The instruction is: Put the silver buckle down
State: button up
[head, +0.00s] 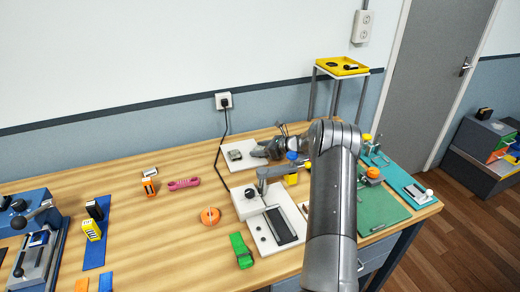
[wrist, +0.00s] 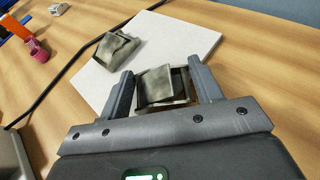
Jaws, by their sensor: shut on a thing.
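My gripper (wrist: 160,84) is shut on a silver buckle (wrist: 165,86), a grey square frame with a flat plate, held between its two fingers. In the wrist view the buckle is over the near edge of a white board (wrist: 205,38); I cannot tell whether it touches the board. A similar grey buckle (wrist: 115,48) lies on the board just beyond my fingers. In the head view my gripper (head: 262,150) is low at the right side of the white board (head: 238,165), and the held buckle is hidden there.
Another small grey piece (wrist: 58,9) lies beyond the board. A black cable (head: 217,165) runs along the board's left. A white fixture with a dark slot (head: 270,245) stands in front. A pink piece (head: 184,184) and an orange disc (head: 210,216) lie left, with bare wood between.

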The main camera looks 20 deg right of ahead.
jog(key=o, duration=1)
jog(key=shift+f, duration=0.1)
jog(key=shift+o, duration=0.2)
